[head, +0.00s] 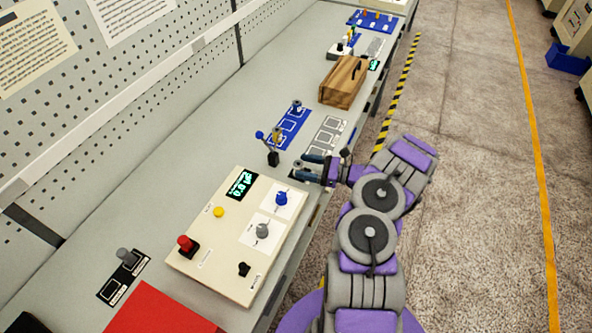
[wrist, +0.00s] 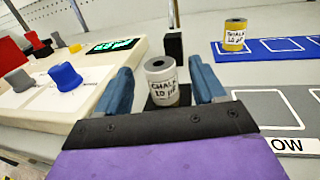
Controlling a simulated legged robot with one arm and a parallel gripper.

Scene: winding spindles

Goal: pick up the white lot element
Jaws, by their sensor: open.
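The white lot element (wrist: 162,92) is a small upright cylinder with a dark hole in its top and a label reading "CHALK 10" and a blurred unit. In the wrist view it stands between the two blue fingers of my gripper (wrist: 161,86), with a visible gap on both sides. My gripper is open and not closed on it. In the head view my gripper (head: 307,167) is low over the bench beside the grey mat, and the element (head: 297,164) shows small at its fingertips.
A yellow labelled element (wrist: 235,35) stands on a blue mat (wrist: 262,48) behind and right. A dark post (wrist: 174,46) rises just behind the white element. The beige control box (head: 215,245) with knobs is close by. A wooden box (head: 342,82) stands farther along the bench.

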